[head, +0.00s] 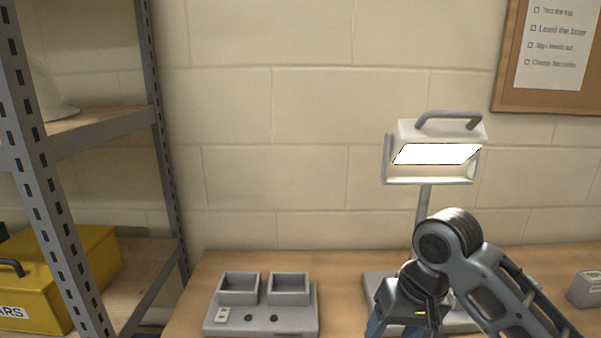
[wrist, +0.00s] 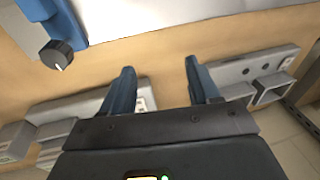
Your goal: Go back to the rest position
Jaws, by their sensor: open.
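My gripper (wrist: 159,68) shows in the wrist view with its two blue fingers spread apart and nothing between them. In the head view my arm comes in from the lower right, and the gripper points down over the bench in front of the lamp stand. Its fingertips are cut off by the bottom edge there. A grey base (head: 262,322) with two square open tubs, a left one (head: 238,290) and a right one (head: 289,290), sits on the bench left of the gripper, apart from it. The tubs' insides look empty from here.
A lit work lamp (head: 437,154) on a post stands just behind my arm. A metal shelf (head: 105,130) with a yellow box (head: 60,280) is at the left. A black knob (wrist: 56,54) shows in the wrist view. Bench between tubs and lamp is clear.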

